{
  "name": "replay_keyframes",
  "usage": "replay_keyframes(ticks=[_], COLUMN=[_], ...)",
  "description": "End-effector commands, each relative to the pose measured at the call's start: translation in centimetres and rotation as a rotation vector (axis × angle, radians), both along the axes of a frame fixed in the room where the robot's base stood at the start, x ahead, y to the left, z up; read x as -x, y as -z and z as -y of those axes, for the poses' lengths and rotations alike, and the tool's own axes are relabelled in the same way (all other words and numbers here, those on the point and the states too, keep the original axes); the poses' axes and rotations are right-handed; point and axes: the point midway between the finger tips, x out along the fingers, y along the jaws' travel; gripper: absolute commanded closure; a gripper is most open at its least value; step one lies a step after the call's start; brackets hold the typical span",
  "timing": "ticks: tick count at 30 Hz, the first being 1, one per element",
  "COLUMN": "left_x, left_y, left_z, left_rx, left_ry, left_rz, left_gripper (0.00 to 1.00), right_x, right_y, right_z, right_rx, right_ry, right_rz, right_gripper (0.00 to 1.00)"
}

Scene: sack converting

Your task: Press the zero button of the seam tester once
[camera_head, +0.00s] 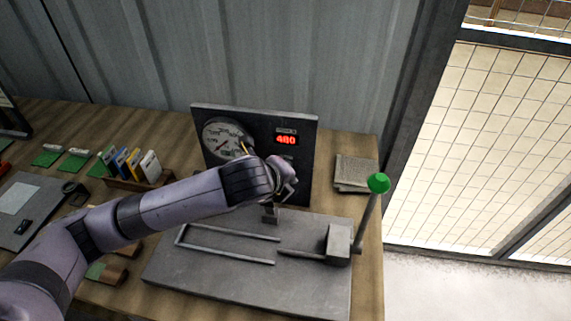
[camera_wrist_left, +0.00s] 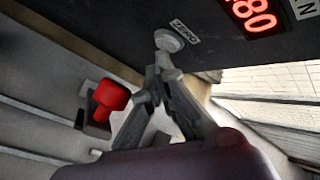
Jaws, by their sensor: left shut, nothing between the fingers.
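The seam tester has an upright dark panel (camera_head: 302,168) with a round dial and a red display (camera_head: 286,140) reading 480. The display shows partly in the left wrist view (camera_wrist_left: 250,15). There a round grey button (camera_wrist_left: 169,40) sits on the panel beside a small label (camera_wrist_left: 186,32) that seems to read ZERO. My left gripper (camera_wrist_left: 162,66) is shut and empty, its fingertips right at the button's lower edge; I cannot tell whether they touch it. In the head view my left gripper (camera_head: 287,183) is in front of the panel, and the button is hidden there. My right gripper is not in view.
The tester's grey base (camera_head: 220,290) carries a rail frame and a lever with a green knob (camera_head: 378,183) at the right. A red knob (camera_wrist_left: 108,97) is close to my left fingers. A stack of sacks (camera_head: 356,172) lies right of the panel; a card rack (camera_head: 140,182) stands left.

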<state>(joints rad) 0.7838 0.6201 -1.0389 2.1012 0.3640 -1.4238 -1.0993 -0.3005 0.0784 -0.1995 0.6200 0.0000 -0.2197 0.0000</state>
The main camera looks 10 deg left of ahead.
Motion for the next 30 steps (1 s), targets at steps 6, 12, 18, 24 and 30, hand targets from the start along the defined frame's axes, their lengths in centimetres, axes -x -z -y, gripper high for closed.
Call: replay_keyframes(ticks=[6,12,18,24,30], left_x=[0.02,-0.12,-0.37,-0.62,-0.86], left_y=[0.07,0.03,0.02,0.01,-0.02], left_z=[0.02,0.01,0.00,0.02,0.02], left_rx=[0.000,0.000,-0.001,0.000,0.001], left_ry=[0.000,0.000,0.000,0.000,0.000], left_rz=[0.000,0.000,-0.001,0.000,0.001], left_gripper=[1.00,1.00,1.00,1.00,1.00], right_x=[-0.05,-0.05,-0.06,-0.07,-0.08], right_y=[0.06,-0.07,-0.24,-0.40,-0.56], right_z=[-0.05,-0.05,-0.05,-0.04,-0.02], right_rx=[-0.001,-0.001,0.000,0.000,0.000], right_ry=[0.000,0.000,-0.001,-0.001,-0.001], right_rz=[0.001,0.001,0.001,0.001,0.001], right_gripper=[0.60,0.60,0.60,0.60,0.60])
